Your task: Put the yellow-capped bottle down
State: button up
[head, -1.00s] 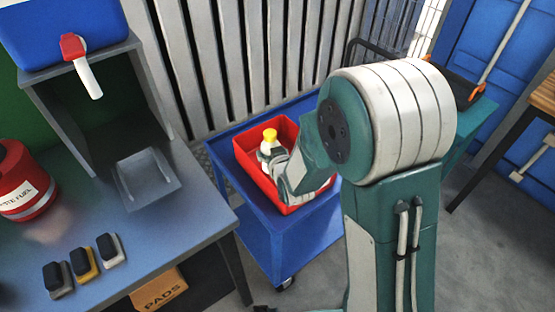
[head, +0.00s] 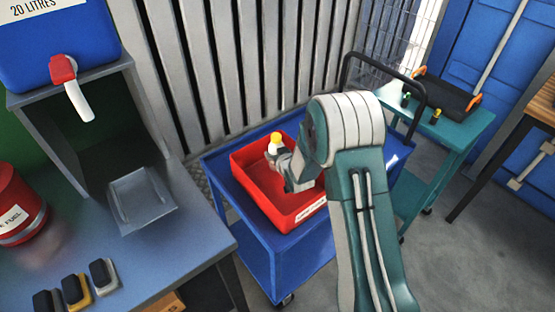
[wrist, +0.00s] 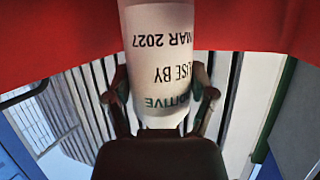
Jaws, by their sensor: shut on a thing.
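The yellow-capped bottle (head: 275,147) is white and stands upright over the far part of the red tray (head: 247,192). My gripper (head: 279,157) is shut around its body. In the wrist view the white bottle (wrist: 178,45) is between both fingers of my gripper (wrist: 160,95), with upside-down print reading "USE BY MAR 2027". My gripper hides the bottle's base in the head view, so I cannot tell whether it touches the tray floor.
The red tray sits on a blue cart (head: 262,250) against a slatted wall. The visible tray floor is empty. A grey bench (head: 190,240) is at the left, with a blue water container (head: 55,40). A teal cart (head: 465,130) with small bottles stands behind right.

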jog(key=shift+w+d+f, duration=0.15)
jog(key=shift+w+f, duration=0.35)
jog(key=f, duration=0.3)
jog(key=shift+w+d+f, duration=0.1)
jog(key=shift+w+f, duration=0.1)
jog(key=shift+f, duration=0.1)
jog(key=o, duration=1.2)
jog(key=shift+o, duration=0.2)
jog(key=v, duration=0.7)
jog(key=shift+s+d+r, duration=0.1)
jog(key=shift+s, duration=0.2)
jog(key=shift+r, duration=0.1)
